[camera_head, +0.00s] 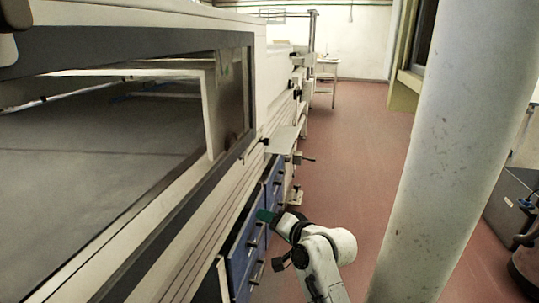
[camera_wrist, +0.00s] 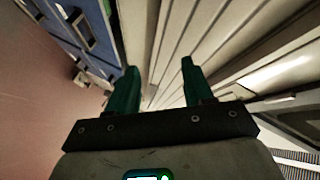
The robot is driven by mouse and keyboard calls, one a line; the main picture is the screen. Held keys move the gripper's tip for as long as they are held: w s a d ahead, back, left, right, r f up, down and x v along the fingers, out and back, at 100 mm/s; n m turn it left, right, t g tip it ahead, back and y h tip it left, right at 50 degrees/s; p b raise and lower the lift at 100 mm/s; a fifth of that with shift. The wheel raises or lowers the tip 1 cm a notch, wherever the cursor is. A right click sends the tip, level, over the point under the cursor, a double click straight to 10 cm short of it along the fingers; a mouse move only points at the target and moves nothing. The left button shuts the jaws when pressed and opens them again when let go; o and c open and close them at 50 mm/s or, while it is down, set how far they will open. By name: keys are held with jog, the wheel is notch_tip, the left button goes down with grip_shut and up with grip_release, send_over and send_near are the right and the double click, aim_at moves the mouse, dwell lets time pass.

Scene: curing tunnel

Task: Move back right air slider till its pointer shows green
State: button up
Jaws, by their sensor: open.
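The long cream curing tunnel machine (camera_head: 205,205) runs along the left of the head view, with a dark-framed window in its side. I cannot make out an air slider, its pointer or any green mark on it. Small dark knobs and fittings (camera_head: 298,157) stick out from its side farther along, too small to tell apart. My gripper (camera_head: 266,215) is low beside the machine's flank, near the blue drawers. In the wrist view, my gripper's (camera_wrist: 158,68) two green fingers are apart with nothing between them, facing the cream ribbed side panel (camera_wrist: 215,45).
Blue drawers (camera_head: 245,250) with dark handles sit under the machine; they also show in the wrist view (camera_wrist: 75,30). A pale shelf (camera_head: 283,140) juts from the machine's side. The red floor (camera_head: 345,130) is open along the aisle. Dark equipment (camera_head: 510,205) stands at right.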

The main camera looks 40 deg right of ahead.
aim_at(264, 142)
jog(key=w+d+r+m+t+h, duration=0.2)
jog(key=w+d+r+m, duration=0.1)
jog(key=d+r, duration=0.3)
jog(key=w+d+r+m+t+h, duration=0.1)
jog(key=w+d+r+m+t, duration=0.1)
jog(key=w+d+r+m, duration=0.25)
jog(key=w+d+r+b, duration=0.2)
jog(key=w, duration=0.7)
jog(key=shift+r+n, duration=0.35)
jog(key=shift+r, duration=0.05)
jog(key=shift+w+d, duration=0.1)
jog(key=shift+c, duration=0.2)
grip_shut()
